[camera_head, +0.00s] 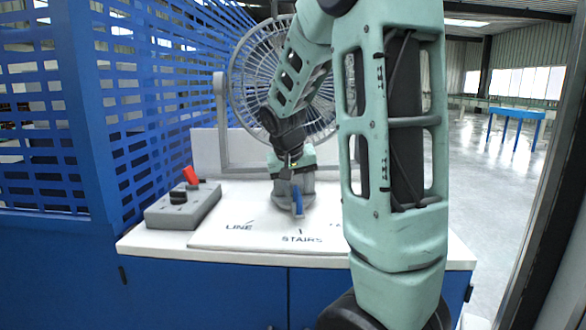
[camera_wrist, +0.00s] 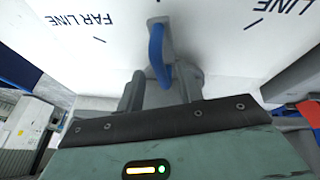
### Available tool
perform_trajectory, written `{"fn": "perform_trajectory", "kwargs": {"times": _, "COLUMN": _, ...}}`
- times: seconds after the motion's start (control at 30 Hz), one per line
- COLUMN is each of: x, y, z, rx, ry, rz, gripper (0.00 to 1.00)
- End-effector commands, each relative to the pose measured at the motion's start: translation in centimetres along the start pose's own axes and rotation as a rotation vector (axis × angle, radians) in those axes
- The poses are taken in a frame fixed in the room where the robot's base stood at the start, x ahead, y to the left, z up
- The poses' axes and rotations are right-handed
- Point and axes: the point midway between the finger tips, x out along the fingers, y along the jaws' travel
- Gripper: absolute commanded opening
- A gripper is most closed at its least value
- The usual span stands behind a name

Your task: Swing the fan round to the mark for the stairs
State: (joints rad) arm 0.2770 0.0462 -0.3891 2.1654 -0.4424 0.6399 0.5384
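The round wire-guard fan (camera_head: 262,75) stands in a grey frame on the white bench top, partly hidden by my arm. A blue handle (camera_head: 297,200) sits low in front of it, with its near end roughly in line with the STAIRS tick (camera_head: 300,231). I cannot tell if the alignment is exact. In the wrist view the blue handle (camera_wrist: 157,52) lies between the LINE and FAR LINE ticks; STAIRS is out of that view. My gripper (camera_wrist: 160,90) is at the handle, pointing down. Its dark fingers stand apart, one on each side, with gaps visible.
A blue slatted guard (camera_head: 120,100) rises along the left. The LINE label (camera_head: 239,227) is left of STAIRS. Open floor lies to the right.

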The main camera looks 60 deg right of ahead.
Motion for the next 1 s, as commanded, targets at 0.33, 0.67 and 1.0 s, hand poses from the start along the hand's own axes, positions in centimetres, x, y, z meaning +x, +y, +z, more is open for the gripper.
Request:
{"fn": "perform_trajectory", "kwargs": {"times": 0.33, "x": -6.7, "y": -0.1, "z": -0.1, "rx": 0.0, "ry": 0.008, "rz": -0.005, "gripper": 0.36}}
{"fn": "perform_trajectory", "kwargs": {"times": 0.67, "x": -13.9, "y": 0.0, "z": 0.0, "rx": 0.001, "ry": 0.005, "rz": -0.003, "gripper": 0.36}}
{"fn": "perform_trajectory", "kwargs": {"times": 1.0, "x": -16.9, "y": 0.0, "z": 0.0, "rx": 0.0, "ry": 0.002, "rz": -0.001, "gripper": 0.36}}
